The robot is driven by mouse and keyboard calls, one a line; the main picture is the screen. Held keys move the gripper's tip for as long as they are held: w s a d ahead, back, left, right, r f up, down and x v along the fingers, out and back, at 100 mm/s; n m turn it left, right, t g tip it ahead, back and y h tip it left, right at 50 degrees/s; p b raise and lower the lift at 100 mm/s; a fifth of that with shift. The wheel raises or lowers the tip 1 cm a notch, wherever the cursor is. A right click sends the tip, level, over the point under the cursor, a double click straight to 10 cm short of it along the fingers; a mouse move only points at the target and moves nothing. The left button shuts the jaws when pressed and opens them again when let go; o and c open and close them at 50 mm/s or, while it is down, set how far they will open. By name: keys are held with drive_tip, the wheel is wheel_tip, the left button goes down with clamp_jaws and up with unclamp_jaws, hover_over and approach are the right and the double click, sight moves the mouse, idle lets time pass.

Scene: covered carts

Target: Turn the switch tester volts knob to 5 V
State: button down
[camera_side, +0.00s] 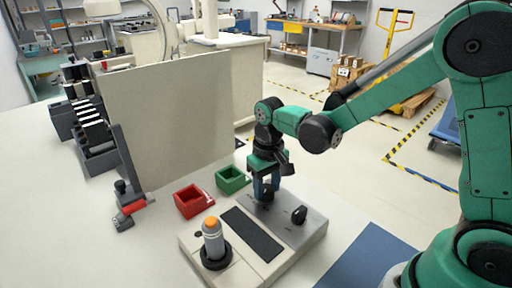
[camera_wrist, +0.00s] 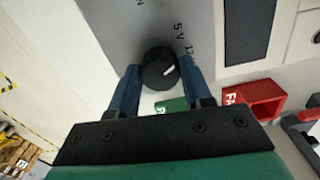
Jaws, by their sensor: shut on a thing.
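The switch tester (camera_side: 312,232) is a light grey box with a sloped panel on the bench. My gripper (camera_side: 266,194) points down over its far left part, with its two blue fingers shut on a black round knob (camera_side: 267,197). In the wrist view the knob (camera_wrist: 158,69) sits between the fingertips (camera_wrist: 160,76). Its white mark points right and slightly up, below the "12" print (camera_wrist: 190,47) rather than at the "5 V" print (camera_wrist: 179,31). The right finger hides part of the scale. A second black knob (camera_side: 299,214) stands apart on the panel.
A dark strip (camera_side: 252,233) and an orange-topped cylinder in a black ring (camera_side: 212,245) are on the tester. A red bin (camera_side: 193,201) and a green bin (camera_side: 232,180) stand behind it. A tall beige panel (camera_side: 175,125) rises at the back left. A blue mat (camera_side: 365,262) lies right.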

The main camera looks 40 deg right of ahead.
sight(267, 188)
drive_tip(key=shift+n, duration=1.6)
drive_tip(key=shift+c, duration=1.8)
unclamp_jaws()
drive_tip(key=shift+r, duration=2.85)
